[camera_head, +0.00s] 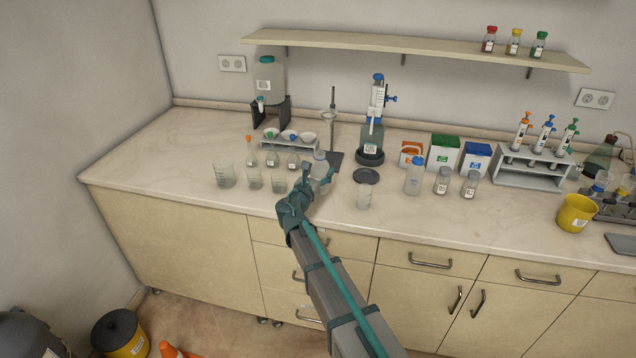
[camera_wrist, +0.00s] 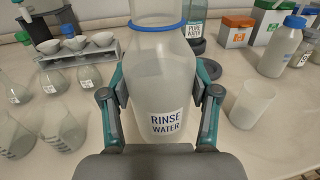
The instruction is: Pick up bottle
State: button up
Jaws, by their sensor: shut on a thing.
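The bottle in my gripper is a clear bottle labelled "RINSE WATER" (camera_wrist: 158,85), with a blue ring at its neck. It stands upright in the wrist view, with its top cut off by the frame. My gripper (camera_wrist: 160,95) is shut on it, with one finger at each side of its body. In the head view my gripper (camera_head: 318,178) holds the bottle (camera_head: 320,164) at the counter's middle, partly hidden by the gripper. I cannot tell whether its base touches the counter. Another bottle with a blue cap (camera_head: 414,176) stands to the right.
Glass beakers (camera_head: 224,176) and small flasks stand close on the left. A clear beaker (camera_wrist: 254,104) stands just right of my gripper. A stand with a rod (camera_head: 333,120) and a dispenser bottle (camera_head: 372,140) are behind. The front counter strip is mostly clear.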

jog(key=s+d+r+b, duration=0.2)
jog(key=s+d+r, duration=0.2)
jog(key=s+r, duration=0.3)
jog(key=s, duration=0.4)
jog(key=shift+r+b, duration=0.25)
jog(key=shift+b, duration=0.05)
jog(key=shift+f, duration=0.1)
